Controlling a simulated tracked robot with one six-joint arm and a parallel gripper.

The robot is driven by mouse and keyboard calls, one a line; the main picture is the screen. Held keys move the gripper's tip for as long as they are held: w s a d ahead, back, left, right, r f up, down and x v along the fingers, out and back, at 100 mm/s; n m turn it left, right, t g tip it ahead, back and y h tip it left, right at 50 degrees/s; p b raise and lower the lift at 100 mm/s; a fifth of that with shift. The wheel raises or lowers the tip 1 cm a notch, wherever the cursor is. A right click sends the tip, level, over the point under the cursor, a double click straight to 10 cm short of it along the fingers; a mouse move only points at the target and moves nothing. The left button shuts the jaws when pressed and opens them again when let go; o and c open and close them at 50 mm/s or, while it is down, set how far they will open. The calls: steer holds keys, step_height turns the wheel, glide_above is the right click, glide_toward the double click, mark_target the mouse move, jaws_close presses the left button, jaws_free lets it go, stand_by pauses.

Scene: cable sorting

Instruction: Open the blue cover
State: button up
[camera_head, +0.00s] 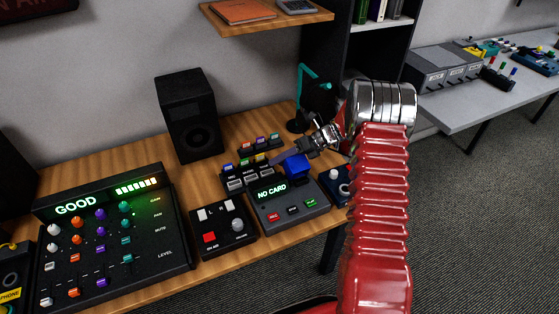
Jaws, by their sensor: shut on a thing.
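The blue cover (296,166) sits at the back right of a dark device with a green "NO CARD" display (272,190). It looks like a small blue block, raised and tilted. My gripper (309,153) reaches in from the right, and its jaws are shut on the blue cover at its upper side. My red arm (378,210) stands in front, to the right. The far side of the cover and what lies under it are hidden.
A mixer with a "GOOD" display (110,235) and a small switch box (222,226) stand to the left. A cable panel (248,175) lies just behind. A black speaker (189,115) and a teal-armed lamp-like stand (318,95) are further back. A shelf (265,22) hangs above.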

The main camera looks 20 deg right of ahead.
steer(key=v, duration=1.3)
steer(key=shift+d+r, duration=0.2)
steer(key=shift+d, duration=0.15)
steer(key=shift+s, duration=0.1)
